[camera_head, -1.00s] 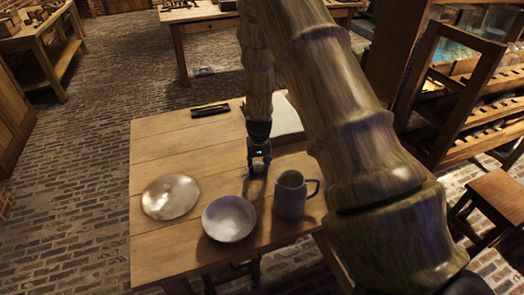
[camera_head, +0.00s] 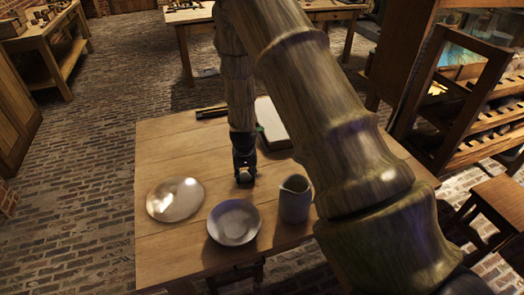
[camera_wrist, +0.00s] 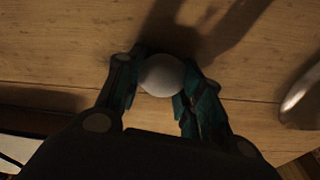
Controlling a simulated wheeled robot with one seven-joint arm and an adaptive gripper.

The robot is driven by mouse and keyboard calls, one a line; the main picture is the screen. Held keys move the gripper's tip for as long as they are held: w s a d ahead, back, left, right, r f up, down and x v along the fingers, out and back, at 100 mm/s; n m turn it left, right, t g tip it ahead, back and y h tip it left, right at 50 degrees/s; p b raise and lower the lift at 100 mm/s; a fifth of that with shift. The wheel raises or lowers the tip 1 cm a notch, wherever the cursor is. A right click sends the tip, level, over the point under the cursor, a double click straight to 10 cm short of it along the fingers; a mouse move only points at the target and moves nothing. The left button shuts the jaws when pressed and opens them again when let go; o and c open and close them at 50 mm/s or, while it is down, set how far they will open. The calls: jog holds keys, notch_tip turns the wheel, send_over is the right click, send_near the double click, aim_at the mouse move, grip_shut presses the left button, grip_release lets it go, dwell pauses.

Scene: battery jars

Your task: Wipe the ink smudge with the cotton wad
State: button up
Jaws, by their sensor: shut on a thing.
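My gripper (camera_head: 244,168) is over the middle of the wooden table, pointing down. It is shut on the cotton wad (camera_head: 244,178), a small round white thing at its tips. In the wrist view my gripper's two fingers (camera_wrist: 160,92) hold the wad (camera_wrist: 162,72) between them, one on each side. I cannot tell whether the wad touches the tabletop. I make out no ink smudge in either view; shadows darken the wood around the gripper, and it may be hidden.
A shiny round plate (camera_head: 175,199) and a grey bowl (camera_head: 234,222) lie front left. A grey jug (camera_head: 295,200) stands right of the gripper. Behind are a dark narrow object (camera_head: 212,112) and a pale flat pad (camera_head: 270,122). The tabletop's left part (camera_head: 165,150) is clear.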

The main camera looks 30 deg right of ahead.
aim_at(264, 173)
jog(key=shift+w+a+r, duration=0.1)
jog(key=shift+a, duration=0.35)
jog(key=shift+w+a+p, duration=0.15)
jog(key=shift+a+p, duration=0.15)
jog(key=shift+a, duration=0.25)
jog(key=shift+w+a+p, duration=0.15)
jog(key=shift+a+p, duration=0.1)
jog(key=shift+a, duration=0.25)
jog(key=shift+s+d, duration=0.2)
jog(key=shift+d, duration=0.7)
jog(key=shift+s+d, duration=0.15)
jog(key=shift+d, duration=0.75)
jog(key=shift+s+d, duration=0.2)
jog(key=shift+d, duration=0.4)
jog(key=shift+s+d, duration=0.15)
jog(key=shift+d, duration=0.45)
jog(key=shift+s+d, duration=0.25)
jog(key=shift+d, duration=0.8)
jog(key=shift+s+d, duration=0.2)
jog(key=shift+d, duration=0.4)
jog(key=shift+s+d, duration=0.15)
jog(key=shift+d, duration=0.4)
notch_tip(264, 173, up, 2)
jog(key=shift+r+p, duration=0.1)
jog(key=shift+p, duration=0.75)
jog(key=shift+r+p, duration=1.95)
jog(key=shift+r, duration=0.9)
